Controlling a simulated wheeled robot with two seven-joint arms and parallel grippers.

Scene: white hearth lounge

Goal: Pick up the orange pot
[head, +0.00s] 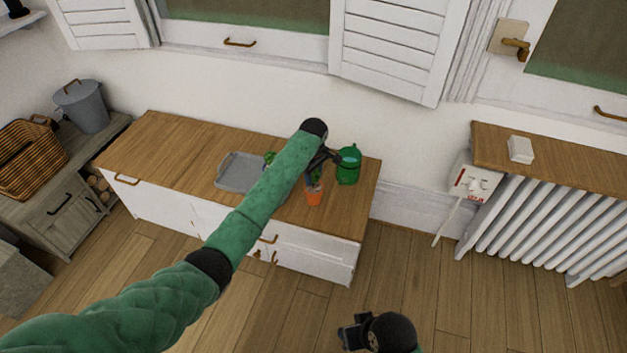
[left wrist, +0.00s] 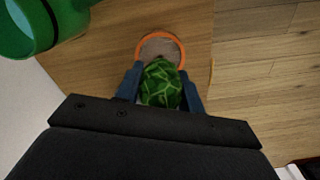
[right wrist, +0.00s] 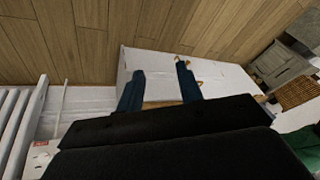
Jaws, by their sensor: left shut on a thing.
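The orange pot (head: 314,197) appears near the front right of the wooden cabinet top, with a green plant in it. I cannot tell whether its base touches the wood. The left wrist view shows its round orange rim (left wrist: 183,55) and the green patterned plant (left wrist: 160,85). My left gripper (head: 318,172) reaches down from above, its fingers closed on either side of the plant, just above the rim. My right gripper (right wrist: 160,68) is open and empty, in front of the cabinet and well away from the pot. It shows at the bottom of the head view (head: 352,334).
A green canister (head: 348,168) stands close behind and right of the pot. A grey tray (head: 232,184) lies to its left on the cabinet top (head: 180,140). A radiator (head: 530,215) with a wooden shelf is at the right. The floor before the cabinet is clear.

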